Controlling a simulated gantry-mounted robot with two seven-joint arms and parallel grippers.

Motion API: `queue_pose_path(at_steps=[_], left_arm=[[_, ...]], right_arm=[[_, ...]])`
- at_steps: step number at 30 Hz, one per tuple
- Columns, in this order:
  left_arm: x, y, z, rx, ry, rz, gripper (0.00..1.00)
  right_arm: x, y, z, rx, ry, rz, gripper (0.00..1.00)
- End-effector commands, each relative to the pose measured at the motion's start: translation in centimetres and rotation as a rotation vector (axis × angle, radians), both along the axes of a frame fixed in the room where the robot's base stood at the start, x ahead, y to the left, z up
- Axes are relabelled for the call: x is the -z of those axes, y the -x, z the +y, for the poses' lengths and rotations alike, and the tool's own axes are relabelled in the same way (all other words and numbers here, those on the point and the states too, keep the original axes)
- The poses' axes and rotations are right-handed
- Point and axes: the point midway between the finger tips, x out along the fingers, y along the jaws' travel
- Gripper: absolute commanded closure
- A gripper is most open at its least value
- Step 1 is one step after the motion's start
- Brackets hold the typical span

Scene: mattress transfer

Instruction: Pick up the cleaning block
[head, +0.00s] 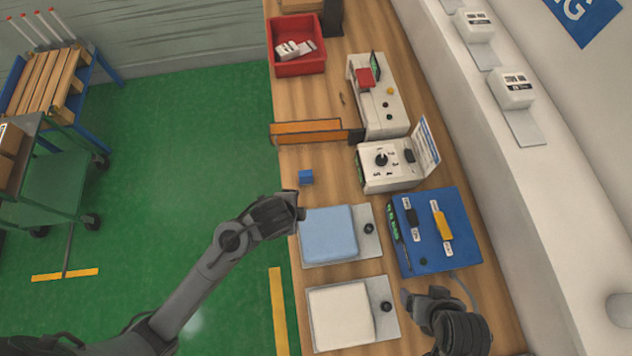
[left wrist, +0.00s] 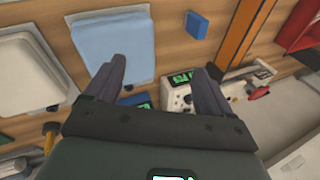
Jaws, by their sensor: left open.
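A small blue block (head: 306,177), which I take for the cleaning block, lies on the wooden bench near its left edge. It also shows at the top of the left wrist view (left wrist: 197,25), beyond my fingertips. My left gripper (head: 294,203) is just below the block in the head view, by the corner of the light blue pad. In the left wrist view my left gripper (left wrist: 163,68) is open, with nothing between its fingers. My right gripper (head: 422,294) is over the bench below the blue panel, its fingers apart and apparently empty.
A light blue pad (head: 328,234) and a white pad (head: 340,315) lie on grey plates. An orange bar (head: 306,128) stands beyond the block. A white dial box (head: 388,165) and a blue panel (head: 440,255) are on the right. A red bin (head: 297,65) is farther back.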

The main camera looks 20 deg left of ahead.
Motion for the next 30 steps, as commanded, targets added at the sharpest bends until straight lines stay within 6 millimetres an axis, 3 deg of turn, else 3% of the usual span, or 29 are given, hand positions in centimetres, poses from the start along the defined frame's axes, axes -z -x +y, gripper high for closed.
queue_pose_path(at_steps=[1,7,12,15,21,30], left_arm=[[2.2,-1.5,-0.4,0.101,-0.059,-0.013,0.17],[7.7,-7.2,-1.3,0.607,-0.376,-0.031,0.17],[10.4,-11.3,-0.3,0.947,-0.628,0.002,0.17],[11.1,-12.8,0.5,1.069,-0.723,0.028,0.17],[12.4,-14.5,1.5,1.173,-0.806,0.059,0.17],[15.5,-16.4,2.4,1.178,-0.809,0.061,0.17]], right_arm=[[2.2,0.0,0.0,-0.001,0.001,0.000,0.17],[7.4,0.0,-0.2,-0.004,0.008,0.000,0.17],[10.5,0.0,-0.3,-0.006,0.011,0.002,0.17],[11.5,0.0,-0.3,-0.006,0.011,0.002,0.17],[12.6,0.0,-0.2,-0.005,0.008,0.001,0.17],[14.1,0.0,-0.1,-0.001,0.002,0.000,0.17]])
